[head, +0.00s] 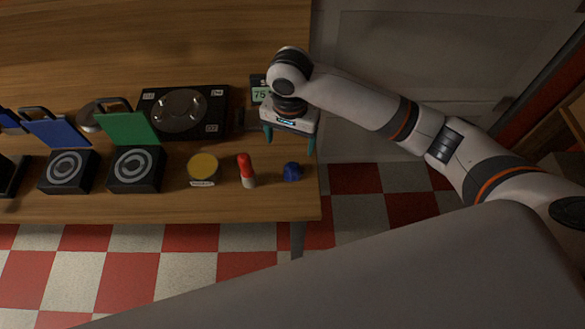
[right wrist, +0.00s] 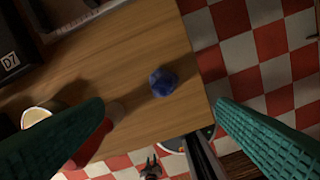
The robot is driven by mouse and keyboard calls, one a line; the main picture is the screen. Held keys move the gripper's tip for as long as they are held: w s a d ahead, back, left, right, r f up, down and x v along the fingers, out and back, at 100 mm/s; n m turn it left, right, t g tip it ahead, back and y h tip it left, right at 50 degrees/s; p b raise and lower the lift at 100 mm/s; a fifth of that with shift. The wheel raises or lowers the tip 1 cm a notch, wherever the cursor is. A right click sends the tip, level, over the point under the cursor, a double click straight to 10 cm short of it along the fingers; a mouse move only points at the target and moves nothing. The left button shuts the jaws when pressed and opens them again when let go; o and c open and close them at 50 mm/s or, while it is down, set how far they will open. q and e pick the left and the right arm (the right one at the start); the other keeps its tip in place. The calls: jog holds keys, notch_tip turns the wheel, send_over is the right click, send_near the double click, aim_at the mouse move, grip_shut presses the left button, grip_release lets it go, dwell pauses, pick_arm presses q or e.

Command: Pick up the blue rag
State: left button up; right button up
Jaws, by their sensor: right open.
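The blue rag (head: 292,172) is a small crumpled lump on the wooden table near its right front corner. It also shows in the right wrist view (right wrist: 163,82), between and beyond my two green fingers. My right gripper (head: 290,140) is open and empty above the table, a little behind the rag in the head view and apart from it. In the right wrist view its fingertips (right wrist: 160,102) are spread wide. My left gripper is not in view.
A red and white cylinder (head: 246,170) stands just left of the rag, then a yellow-topped round tin (head: 202,168). Black boxes with a green lid (head: 128,128) and a blue lid (head: 58,131) are further left. The table's right edge is close to the rag.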

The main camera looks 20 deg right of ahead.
aim_at(293, 165)
notch_tip(293, 165, down, 7)
jog(key=shift+d+r+p, duration=0.1)
jog(key=shift+r+p, duration=0.1)
jog(key=shift+p, duration=0.2)
jog(key=f, duration=0.2)
jog(key=f+p, duration=0.1)
jog(key=f, duration=0.1)
jog(key=shift+s+d+f, duration=0.1)
jog(key=shift+s, duration=0.1)
jog(key=shift+f, duration=0.5)
jog(key=c, duration=1.1)
